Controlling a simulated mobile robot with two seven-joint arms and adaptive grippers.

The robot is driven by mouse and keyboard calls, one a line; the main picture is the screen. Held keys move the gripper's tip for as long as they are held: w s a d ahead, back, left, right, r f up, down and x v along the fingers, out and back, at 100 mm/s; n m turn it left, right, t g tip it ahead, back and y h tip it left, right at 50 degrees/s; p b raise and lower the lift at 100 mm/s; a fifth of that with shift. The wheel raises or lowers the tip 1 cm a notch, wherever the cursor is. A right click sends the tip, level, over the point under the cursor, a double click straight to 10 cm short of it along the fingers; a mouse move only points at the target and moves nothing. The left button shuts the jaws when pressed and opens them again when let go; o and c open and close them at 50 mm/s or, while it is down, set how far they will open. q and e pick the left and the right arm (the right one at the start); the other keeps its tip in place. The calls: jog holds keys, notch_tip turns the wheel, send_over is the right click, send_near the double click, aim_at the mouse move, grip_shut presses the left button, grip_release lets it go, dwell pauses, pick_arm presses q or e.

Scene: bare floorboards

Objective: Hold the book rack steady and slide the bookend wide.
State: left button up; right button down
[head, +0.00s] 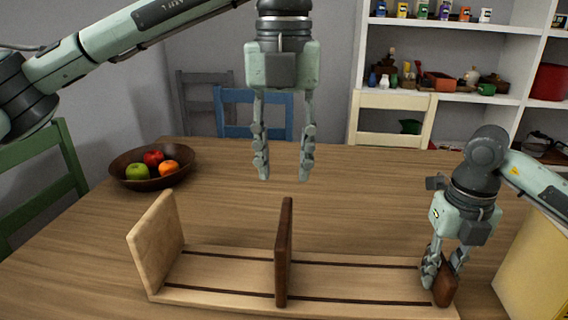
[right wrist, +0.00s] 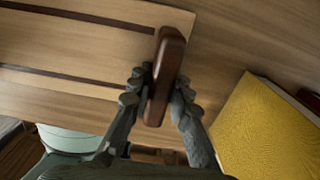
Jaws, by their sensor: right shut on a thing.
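The book rack (head: 220,270) lies on the table. It has a pale base with two dark grooves and a pale upright end panel at its left. A dark brown upright panel (head: 284,250) stands across the middle of the base. A smaller dark brown piece (head: 446,290), probably the bookend, is at the rack's right end. My right gripper (head: 439,283) is shut on this piece; the right wrist view shows the piece (right wrist: 166,75) between the fingers (right wrist: 158,100). My left gripper (head: 285,176) hangs open and empty behind the middle panel, apart from the rack.
A bowl (head: 125,172) of fruit stands at the back left of the table. A large yellow object (head: 535,265) stands close to the right of my right gripper; it also shows in the right wrist view (right wrist: 262,125). The tabletop behind the rack is clear.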

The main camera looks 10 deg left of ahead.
jog(key=c, duration=1.3)
grip_release()
jog(key=shift+c, duration=0.2)
jog(key=shift+r, duration=0.1)
